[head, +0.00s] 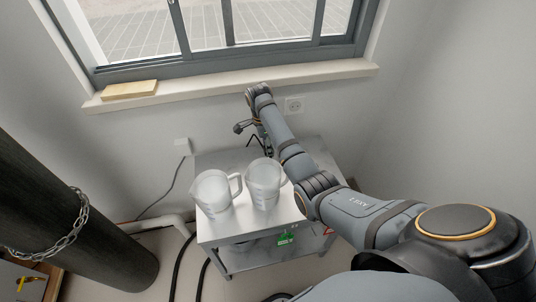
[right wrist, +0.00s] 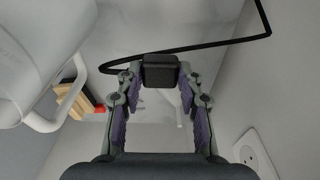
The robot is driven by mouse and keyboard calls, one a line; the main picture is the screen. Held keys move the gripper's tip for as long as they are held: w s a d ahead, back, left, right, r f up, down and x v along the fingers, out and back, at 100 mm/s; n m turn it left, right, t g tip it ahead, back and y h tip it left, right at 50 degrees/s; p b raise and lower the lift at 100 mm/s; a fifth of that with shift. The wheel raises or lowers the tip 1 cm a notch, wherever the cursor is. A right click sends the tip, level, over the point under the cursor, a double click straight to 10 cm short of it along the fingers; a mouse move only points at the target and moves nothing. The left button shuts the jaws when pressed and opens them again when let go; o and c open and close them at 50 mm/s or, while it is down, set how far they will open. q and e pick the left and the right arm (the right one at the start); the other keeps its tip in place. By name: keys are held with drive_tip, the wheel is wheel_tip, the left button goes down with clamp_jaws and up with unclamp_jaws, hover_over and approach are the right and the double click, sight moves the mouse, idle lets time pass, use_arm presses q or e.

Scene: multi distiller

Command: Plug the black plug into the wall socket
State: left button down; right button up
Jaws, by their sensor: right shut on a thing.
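The black plug (right wrist: 160,70) is between the fingertips of my right gripper (right wrist: 160,78) in the right wrist view, and the gripper is shut on it. A black cable runs from the plug to the upper right. The white wall socket (head: 294,105) is on the wall under the window sill, and it also shows at the lower right of the right wrist view (right wrist: 254,153). In the head view my right gripper (head: 243,127) is left of the socket, apart from it, above the back of the metal table. The plug is too small to make out there. My left gripper is not in view.
Two clear measuring jugs (head: 213,193) (head: 264,184) stand on the metal table (head: 292,218), close to my right arm. A yellowish block (head: 130,90) lies on the window sill (head: 205,88). A dark column with a chain (head: 60,225) stands at the left. The wall around the socket is bare.

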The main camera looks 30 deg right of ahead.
drive_tip(key=shift+r, duration=1)
